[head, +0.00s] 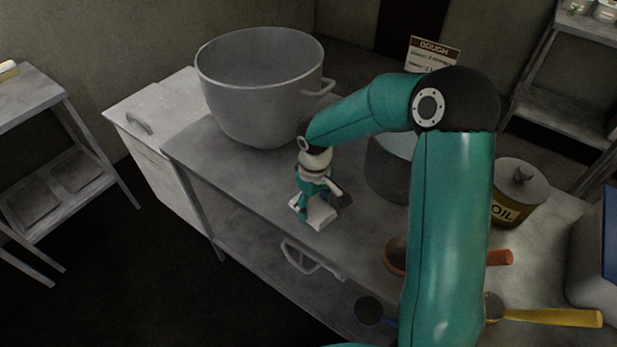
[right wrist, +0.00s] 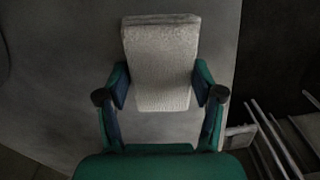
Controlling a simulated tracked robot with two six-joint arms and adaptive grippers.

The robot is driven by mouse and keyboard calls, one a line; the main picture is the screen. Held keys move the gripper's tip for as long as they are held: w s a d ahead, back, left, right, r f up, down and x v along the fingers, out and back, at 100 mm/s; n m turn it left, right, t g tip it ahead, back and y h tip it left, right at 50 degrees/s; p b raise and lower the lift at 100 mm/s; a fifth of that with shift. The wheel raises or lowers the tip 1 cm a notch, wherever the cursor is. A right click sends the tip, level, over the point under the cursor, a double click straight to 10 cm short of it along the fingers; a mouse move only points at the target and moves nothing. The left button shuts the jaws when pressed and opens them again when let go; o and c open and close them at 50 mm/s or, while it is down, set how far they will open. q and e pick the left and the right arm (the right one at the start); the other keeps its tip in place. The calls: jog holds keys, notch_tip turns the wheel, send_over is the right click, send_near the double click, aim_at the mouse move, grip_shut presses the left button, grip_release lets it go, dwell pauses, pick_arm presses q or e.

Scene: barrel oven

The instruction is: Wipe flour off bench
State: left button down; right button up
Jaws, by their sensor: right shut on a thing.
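My right gripper (head: 318,200) is low over the grey metal bench (head: 245,172), near its front edge, in front of the big pot. It is shut on a pale, rough-textured block-like cloth or sponge (head: 320,213). In the right wrist view the sponge (right wrist: 160,58) sits between the two fingers of the gripper (right wrist: 160,97) and sticks out beyond them. It seems to rest on the bench top, though the contact is not clear. I cannot make out flour on the visible bench top. My left gripper is not in view.
A large metal pot (head: 258,95) stands behind the gripper. A grey container (head: 388,170) is partly hidden by my right arm. An oil canister (head: 518,190), an orange-handled scoop (head: 499,257) and a yellow-handled tool (head: 555,317) lie to the right. A dough sign (head: 434,52) stands at the back.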

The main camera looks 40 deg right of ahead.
notch_tip(320, 180, up, 4)
jog(key=shift+s+a+f+p, duration=0.1)
jog(key=shift+f+p, duration=0.1)
jog(key=shift+p, duration=0.75)
jog(key=shift+w+r+p, duration=0.25)
jog(key=shift+r+p, duration=0.55)
jog(key=shift+r, duration=0.2)
jog(key=shift+s+r+p, duration=0.15)
jog(key=shift+r+p, duration=0.65)
jog(key=shift+r, duration=0.4)
